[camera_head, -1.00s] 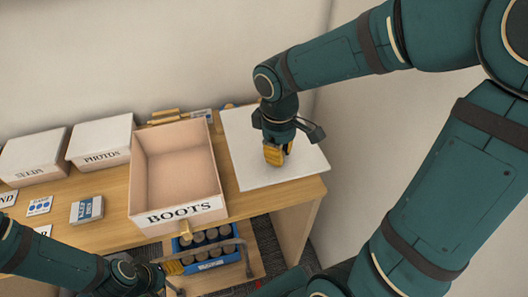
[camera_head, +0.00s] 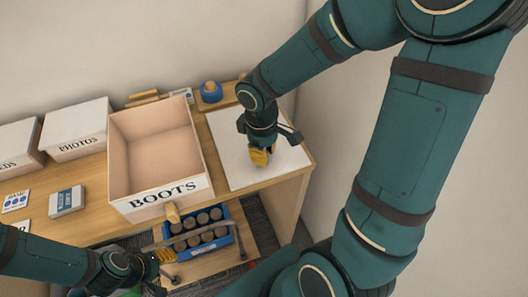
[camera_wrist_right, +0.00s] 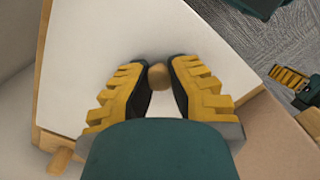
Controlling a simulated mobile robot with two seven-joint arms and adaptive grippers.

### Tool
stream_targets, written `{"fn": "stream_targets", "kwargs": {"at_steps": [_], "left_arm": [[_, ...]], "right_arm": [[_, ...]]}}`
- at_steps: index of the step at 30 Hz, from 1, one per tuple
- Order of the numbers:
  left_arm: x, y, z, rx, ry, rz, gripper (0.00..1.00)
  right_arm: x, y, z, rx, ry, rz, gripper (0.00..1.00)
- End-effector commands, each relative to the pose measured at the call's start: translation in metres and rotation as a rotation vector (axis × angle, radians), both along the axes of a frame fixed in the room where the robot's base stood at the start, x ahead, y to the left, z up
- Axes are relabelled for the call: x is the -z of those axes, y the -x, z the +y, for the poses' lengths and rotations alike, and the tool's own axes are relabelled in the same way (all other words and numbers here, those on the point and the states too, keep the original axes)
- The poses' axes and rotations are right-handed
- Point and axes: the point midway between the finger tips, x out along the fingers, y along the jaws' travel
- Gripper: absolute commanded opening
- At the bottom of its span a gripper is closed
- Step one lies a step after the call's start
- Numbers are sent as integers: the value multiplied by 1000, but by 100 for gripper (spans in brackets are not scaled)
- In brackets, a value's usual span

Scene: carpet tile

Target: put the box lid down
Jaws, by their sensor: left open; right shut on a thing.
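The box lid (camera_head: 225,130) is a flat white panel at the right end of the wooden table, right of the open BOOTS box (camera_head: 155,203). My right gripper (camera_head: 259,157) is over it, shut on its small round knob; the right wrist view shows the knob (camera_wrist_right: 158,77) between the yellow-and-black fingers, with the lid's white face (camera_wrist_right: 170,30) beneath. The lid looks level and at table height; I cannot tell whether its underside touches the table. My left gripper (camera_head: 167,268) is open, low in front of the table, below the BOOTS box.
The lidded PHOTOS box (camera_head: 75,130) and another white-lidded box (camera_head: 15,145) stand left. A blue round item (camera_head: 210,92) sits behind the lid. Small cards and a packet (camera_head: 67,201) lie at the table's front left.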

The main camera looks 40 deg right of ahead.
Motion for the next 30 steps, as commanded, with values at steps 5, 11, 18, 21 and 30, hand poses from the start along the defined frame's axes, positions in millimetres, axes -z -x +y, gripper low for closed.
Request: {"fn": "stream_targets", "kwargs": {"at_steps": [5, 11, 18, 21, 30], "left_arm": [[1, 0, 0, 0, 0, -1, 47], [1, 0, 0, 0, 0, -1, 47], [-1, 0, 0, 0, 0, 0, 47], [-4, 0, 0, 0, 0, 1, 47], [-23, 3, 0, 1, 1, 8, 47]], "right_arm": [[1, 0, 0, 0, 0, 0, 0], [1, 0, 0, 0, 0, 0, 41], [-1, 0, 0, 0, 0, 0, 41], [-10, -1, 0, 0, 0, -1, 41], [-69, -4, 2, 1, -1, -5, 41]]}}
